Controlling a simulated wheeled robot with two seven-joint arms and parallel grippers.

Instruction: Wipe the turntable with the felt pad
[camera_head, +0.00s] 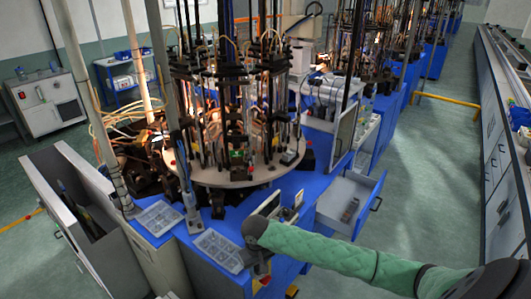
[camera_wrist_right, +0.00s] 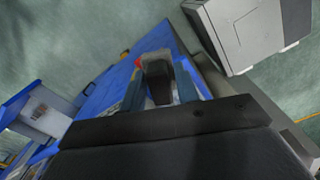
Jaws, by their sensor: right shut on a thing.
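The turntable (camera_head: 235,178) is a round, light disc carrying a crowded ring of dark posts, fixtures and glass tubes, with flames glowing among them. It stands on a blue-topped bench. My right arm, in a green sleeve, comes in from the lower right of the head view. My right gripper (camera_head: 262,272) is low at the bench's near edge, in front of and apart from the turntable. In the right wrist view my right gripper (camera_wrist_right: 160,85) is shut on a dark grey piece, apparently the felt pad (camera_wrist_right: 159,82). My left gripper is not in view.
Two compartment trays (camera_head: 159,217) and (camera_head: 218,250) lie on the blue bench top (camera_head: 180,255) near its front edge. An open drawer (camera_head: 345,200) sticks out at the right. An open grey cabinet (camera_head: 85,215) stands at the left. The floor aisle at the right is clear.

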